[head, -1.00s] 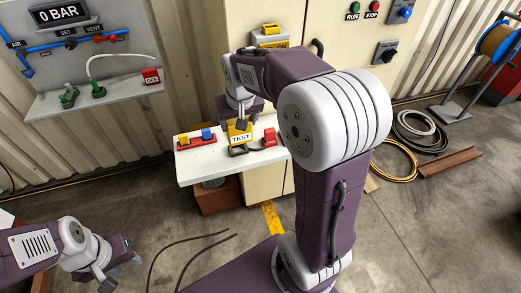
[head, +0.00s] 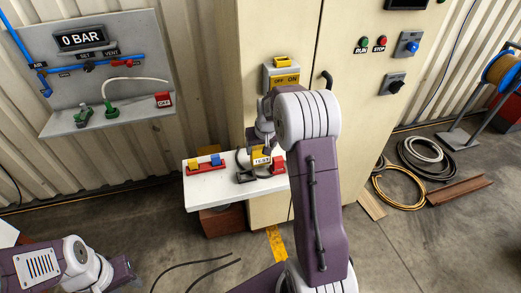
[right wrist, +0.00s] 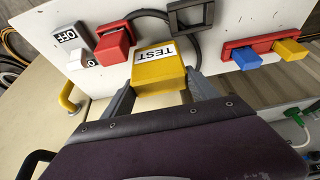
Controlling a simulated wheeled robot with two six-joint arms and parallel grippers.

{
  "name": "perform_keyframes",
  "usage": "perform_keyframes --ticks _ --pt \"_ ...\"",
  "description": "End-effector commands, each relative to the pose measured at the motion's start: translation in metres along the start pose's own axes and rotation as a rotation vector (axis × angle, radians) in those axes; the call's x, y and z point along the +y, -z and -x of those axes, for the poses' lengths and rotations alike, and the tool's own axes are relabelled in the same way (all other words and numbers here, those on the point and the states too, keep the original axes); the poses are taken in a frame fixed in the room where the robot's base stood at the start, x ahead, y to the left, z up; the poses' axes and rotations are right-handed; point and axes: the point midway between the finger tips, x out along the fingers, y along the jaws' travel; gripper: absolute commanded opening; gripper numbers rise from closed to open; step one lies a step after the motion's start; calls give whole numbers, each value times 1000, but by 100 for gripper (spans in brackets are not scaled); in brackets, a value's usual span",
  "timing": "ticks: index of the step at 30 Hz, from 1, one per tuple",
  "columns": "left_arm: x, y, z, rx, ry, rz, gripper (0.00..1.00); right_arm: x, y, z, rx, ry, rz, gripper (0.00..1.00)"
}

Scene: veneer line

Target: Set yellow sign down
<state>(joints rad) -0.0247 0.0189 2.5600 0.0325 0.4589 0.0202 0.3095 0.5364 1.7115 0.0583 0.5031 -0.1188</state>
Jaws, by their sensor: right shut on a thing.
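The yellow sign (head: 261,158), lettered TEST, is between the fingers of my right gripper (head: 262,151), over the right part of a white shelf (head: 210,198). In the right wrist view the right gripper (right wrist: 161,86) is shut on the sign (right wrist: 160,74), with a finger at each side. I cannot tell whether the sign touches the shelf. A dark frame (right wrist: 191,17) and a red block (right wrist: 115,45) are close to it. My left gripper (head: 128,275) is low at the left, away from the shelf; its jaws are not clear.
A red tray (right wrist: 262,46) with blue and yellow blocks lies on the shelf. A dark cable loops behind the sign. A white OFF switch (right wrist: 72,38) is near the red block. A cabinet (head: 350,60) rises behind; hose coils (head: 400,188) lie at right.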

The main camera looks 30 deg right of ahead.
Motion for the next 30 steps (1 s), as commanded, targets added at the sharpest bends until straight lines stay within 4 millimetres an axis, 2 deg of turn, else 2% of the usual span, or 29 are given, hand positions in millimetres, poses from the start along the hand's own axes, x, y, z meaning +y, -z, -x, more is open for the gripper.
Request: perform_keyframes --ticks 3,14,15,17,26,30 --pt "0 0 1 0 0 0 36 0 -5 -12 0 0 0 26" --pt "0 0 -2 0 0 0 36 0 -7 -16 1 0 0 26" --pt "0 0 -2 0 0 0 36 0 -7 -16 1 0 0 73" --pt "0 0 -1 0 0 0 36 0 -6 -16 1 0 0 90" --pt "0 0 0 0 0 0 36 0 -6 -15 1 0 0 90" --pt "0 0 1 0 0 0 36 0 -4 -2 6 0 0 90"
